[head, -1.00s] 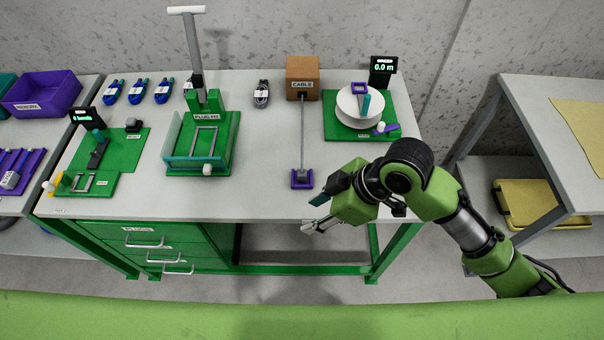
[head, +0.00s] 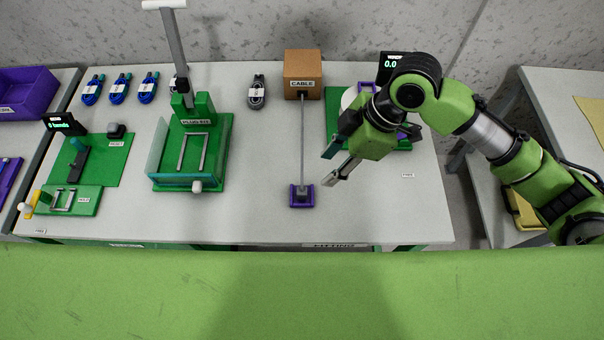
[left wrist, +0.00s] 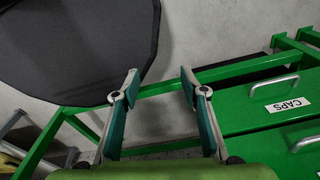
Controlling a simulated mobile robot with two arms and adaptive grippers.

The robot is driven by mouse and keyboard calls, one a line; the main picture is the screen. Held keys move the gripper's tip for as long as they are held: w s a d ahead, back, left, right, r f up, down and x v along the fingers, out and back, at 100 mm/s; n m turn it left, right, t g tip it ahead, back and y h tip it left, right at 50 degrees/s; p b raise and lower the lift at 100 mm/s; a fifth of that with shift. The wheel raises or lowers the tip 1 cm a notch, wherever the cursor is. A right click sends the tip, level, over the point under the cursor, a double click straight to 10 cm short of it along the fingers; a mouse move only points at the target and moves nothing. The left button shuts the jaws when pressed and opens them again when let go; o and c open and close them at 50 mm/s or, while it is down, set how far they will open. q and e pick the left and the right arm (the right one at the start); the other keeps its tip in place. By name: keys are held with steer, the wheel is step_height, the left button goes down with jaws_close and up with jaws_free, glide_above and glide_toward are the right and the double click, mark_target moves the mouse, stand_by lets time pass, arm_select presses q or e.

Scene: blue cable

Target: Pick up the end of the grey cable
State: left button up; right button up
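The grey cable (head: 303,140) runs straight from the brown box labelled CABLE (head: 302,66) toward the front of the table. Its end sits in a small purple holder (head: 301,203). My right gripper (head: 328,168) is over the table, just right of the cable and a little behind the holder. Its fingers are apart, with nothing between them, pointing left and toward the front. It does not touch the cable, as far as I can see. My left gripper (left wrist: 160,80) is open and empty in the left wrist view; it is out of the head view.
A green press-like fixture (head: 222,180) stands left of the cable. A green reel stand (head: 338,105) is partly hidden behind my right arm. The front right tabletop is clear.

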glide_above(305, 190)
steer(key=d, duration=0.2)
step_height(305, 190, down, 7)
steer(key=p+x, duration=0.1)
steer(key=x, duration=0.1)
steer(key=p+x, duration=0.1)
steer(key=x, duration=0.1)
steer(key=shift+s+d+f, duration=0.1)
steer(key=shift+d+f, duration=0.05)
steer(key=shift+f, duration=0.2)
steer(key=shift+a+f, duration=0.2)
steer(key=shift+f, duration=0.3)
arm_select(q)
steer(key=shift+s+r, duration=1.1)
steer(key=shift+s, duration=0.05)
arm_select(e)
steer(key=c, duration=1)
